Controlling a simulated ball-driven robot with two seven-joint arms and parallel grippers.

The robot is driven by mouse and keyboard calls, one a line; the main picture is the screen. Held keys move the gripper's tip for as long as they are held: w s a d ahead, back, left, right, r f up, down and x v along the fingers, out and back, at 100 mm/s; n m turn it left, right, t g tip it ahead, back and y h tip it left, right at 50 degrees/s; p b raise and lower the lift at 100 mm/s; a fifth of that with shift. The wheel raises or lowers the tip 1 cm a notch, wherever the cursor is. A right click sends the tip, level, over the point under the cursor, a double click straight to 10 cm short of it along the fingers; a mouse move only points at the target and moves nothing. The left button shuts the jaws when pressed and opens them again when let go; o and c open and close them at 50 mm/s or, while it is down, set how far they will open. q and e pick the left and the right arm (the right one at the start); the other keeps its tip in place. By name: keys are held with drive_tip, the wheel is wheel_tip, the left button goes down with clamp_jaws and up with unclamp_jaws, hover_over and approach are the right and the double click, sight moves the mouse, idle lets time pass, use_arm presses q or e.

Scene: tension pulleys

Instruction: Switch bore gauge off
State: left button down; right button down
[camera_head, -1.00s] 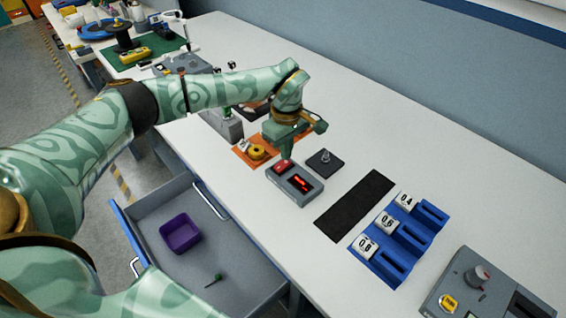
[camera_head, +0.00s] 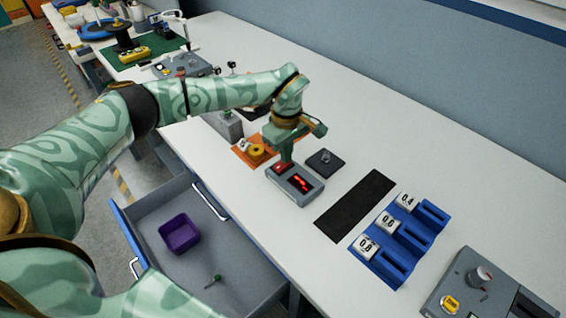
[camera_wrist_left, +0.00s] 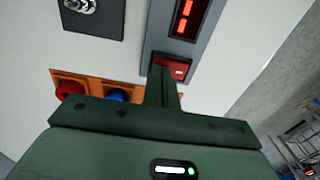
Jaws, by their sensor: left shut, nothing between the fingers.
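The bore gauge (camera_head: 303,186) is a grey box on the white table with a lit red display, and a red switch (camera_head: 281,168) at its far-left end. In the left wrist view the gauge (camera_wrist_left: 206,26) shows its display lit and the red switch (camera_wrist_left: 178,68) with a small white mark. My left gripper (camera_head: 286,160) is shut and empty, its fingertips pointing down at the red switch. In the left wrist view the fingertips (camera_wrist_left: 161,75) overlap the switch's near edge; I cannot tell for certain whether they touch. My right gripper is not in view.
A dark square pad with a metal piece (camera_head: 325,159) lies right beside the gauge. An orange tray (camera_head: 240,154) lies behind it. A black mat (camera_head: 347,212) and a blue rack (camera_head: 377,266) with numbered blocks are to the right. An open drawer (camera_head: 237,276) is in front.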

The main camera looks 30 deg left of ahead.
use_arm(q)
drive_tip(key=shift+f, duration=0.3)
wheel_tip(320, 180, up, 7)
drive_tip(key=p, duration=0.6)
drive_tip(key=shift+r, duration=0.15)
drive_tip(key=shift+s, duration=0.1)
idle(0.4)
